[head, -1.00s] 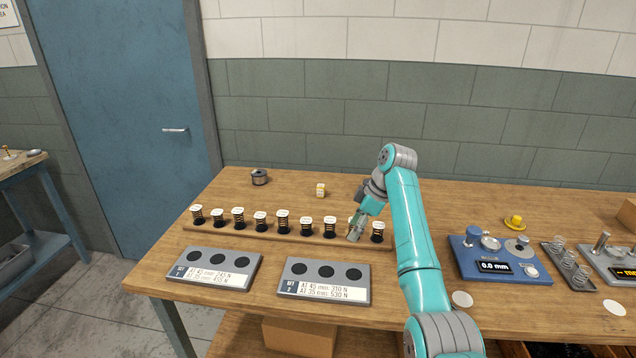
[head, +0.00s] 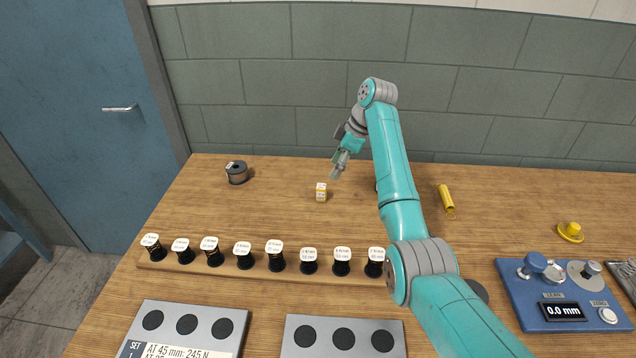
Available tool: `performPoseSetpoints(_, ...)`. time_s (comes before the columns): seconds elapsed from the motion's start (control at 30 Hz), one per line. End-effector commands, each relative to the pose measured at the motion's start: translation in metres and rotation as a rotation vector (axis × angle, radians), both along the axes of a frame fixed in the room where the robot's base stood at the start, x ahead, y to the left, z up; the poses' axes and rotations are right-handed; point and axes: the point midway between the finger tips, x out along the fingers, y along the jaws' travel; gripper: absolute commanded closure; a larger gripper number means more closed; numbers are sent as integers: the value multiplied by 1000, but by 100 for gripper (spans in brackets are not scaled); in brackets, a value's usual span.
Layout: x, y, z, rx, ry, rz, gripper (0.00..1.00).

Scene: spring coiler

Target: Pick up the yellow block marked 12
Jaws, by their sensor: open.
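A small yellow and white block (head: 321,192) stands on the wooden bench behind the row of springs. Its marking is too small to read. My gripper (head: 336,172) is just above and slightly right of the block, apart from it, pointing down and to the left. It is open with nothing visible between its fingers.
A wooden rack (head: 220,268) of several labelled springs lies in front of the block. A yellow cylinder (head: 446,198) lies right of my arm. Bench around the block is clear.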

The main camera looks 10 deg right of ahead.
Motion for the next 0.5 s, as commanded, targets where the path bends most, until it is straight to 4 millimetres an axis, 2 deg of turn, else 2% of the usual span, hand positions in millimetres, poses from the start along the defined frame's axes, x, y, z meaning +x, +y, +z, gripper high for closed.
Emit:
performPoseSetpoints(0.4, 6, 19, -47, 1, 2, 1, 40)
performPoseSetpoints(0.5, 6, 21, -52, 1, 2, 1, 40)
